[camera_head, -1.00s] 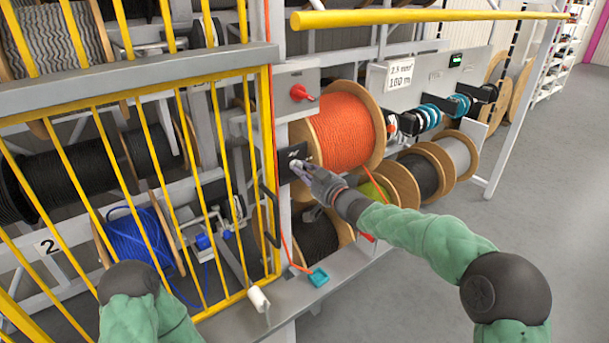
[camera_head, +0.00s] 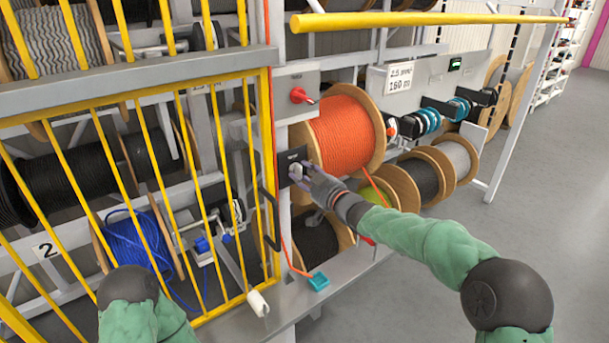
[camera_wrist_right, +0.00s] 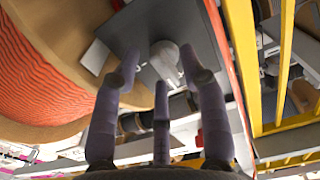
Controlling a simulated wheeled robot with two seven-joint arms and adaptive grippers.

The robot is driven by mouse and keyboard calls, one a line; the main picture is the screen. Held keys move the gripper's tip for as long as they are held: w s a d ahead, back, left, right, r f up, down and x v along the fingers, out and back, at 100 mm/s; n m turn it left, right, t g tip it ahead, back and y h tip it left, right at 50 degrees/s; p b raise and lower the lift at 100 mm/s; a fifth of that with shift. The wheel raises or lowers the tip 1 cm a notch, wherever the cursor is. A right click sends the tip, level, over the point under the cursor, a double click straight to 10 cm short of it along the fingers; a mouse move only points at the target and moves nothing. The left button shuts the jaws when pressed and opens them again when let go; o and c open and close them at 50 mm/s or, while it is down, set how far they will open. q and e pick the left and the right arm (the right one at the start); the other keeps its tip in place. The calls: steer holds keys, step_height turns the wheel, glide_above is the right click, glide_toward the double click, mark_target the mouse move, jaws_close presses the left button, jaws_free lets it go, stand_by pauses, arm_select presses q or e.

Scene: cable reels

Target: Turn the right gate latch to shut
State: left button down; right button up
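The right gate latch is a light grey knob (camera_head: 295,172) on a dark plate (camera_head: 285,158), on the post at the right end of the yellow barred gate (camera_head: 270,120). My right gripper (camera_head: 306,174) is at the knob. In the right wrist view, its dark fingers (camera_wrist_right: 158,75) are spread, with the round knob (camera_wrist_right: 165,55) ahead of and between them. I see no clear contact, and the fingers partly hide the plate. My left arm shows at the lower left, but its gripper is out of view.
An orange cable reel (camera_head: 345,135) stands close to the right of the latch. A red switch (camera_head: 301,95) is above it, and a yellow bar (camera_head: 430,17) spans above the reels. A grey ledge (camera_head: 345,270) runs below. Grey floor (camera_head: 540,230) is free at the right.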

steer(key=shift+r, duration=0.1)
steer(key=v, duration=1.2)
